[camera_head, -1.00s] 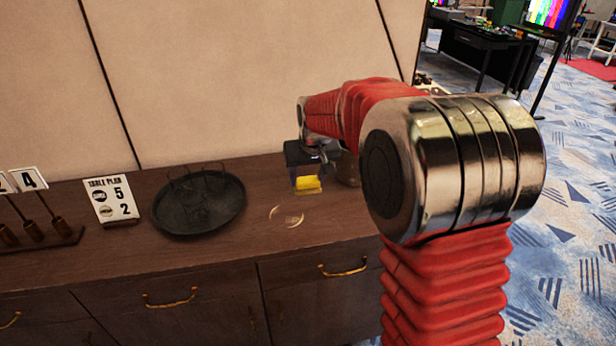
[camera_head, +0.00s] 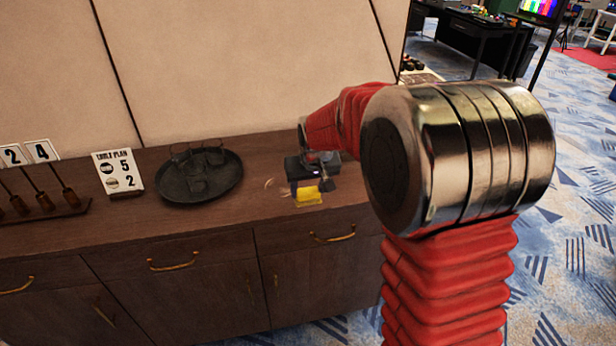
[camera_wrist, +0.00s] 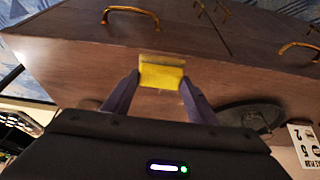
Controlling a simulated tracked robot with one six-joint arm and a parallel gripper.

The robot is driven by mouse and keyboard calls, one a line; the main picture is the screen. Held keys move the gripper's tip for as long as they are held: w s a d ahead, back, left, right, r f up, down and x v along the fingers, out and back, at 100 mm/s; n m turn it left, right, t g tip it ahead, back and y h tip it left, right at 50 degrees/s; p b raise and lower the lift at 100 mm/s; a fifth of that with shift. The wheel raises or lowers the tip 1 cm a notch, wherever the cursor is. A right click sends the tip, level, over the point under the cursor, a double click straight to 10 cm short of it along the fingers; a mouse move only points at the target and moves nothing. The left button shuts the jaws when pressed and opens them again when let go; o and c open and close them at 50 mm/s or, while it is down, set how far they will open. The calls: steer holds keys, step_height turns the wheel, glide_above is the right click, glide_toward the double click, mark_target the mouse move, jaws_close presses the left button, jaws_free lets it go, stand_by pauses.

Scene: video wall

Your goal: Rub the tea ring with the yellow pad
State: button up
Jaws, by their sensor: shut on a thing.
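My gripper (camera_head: 308,184) is shut on the yellow pad (camera_head: 309,196), low over the brown sideboard top near its front edge. In the wrist view the pad (camera_wrist: 161,73) sits between the two fingertips of my gripper (camera_wrist: 161,80). The tea ring (camera_head: 269,183) shows only as a faint pale arc just left of the gripper; the rest of it is hidden by the gripper and pad. I cannot tell whether the pad touches the surface.
A dark round tray (camera_head: 178,197) with several glasses stands left of the ring on the sideboard (camera_head: 240,215). A table plan card (camera_head: 118,172) and a number stand (camera_head: 40,208) are farther left. The wood between tray and gripper is clear.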

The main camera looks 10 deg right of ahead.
steer(key=s+f, duration=0.4)
steer(key=s, duration=0.1)
steer(key=shift+s+f, duration=0.3)
steer(key=shift+f, duration=0.05)
steer(key=shift+a, duration=0.15)
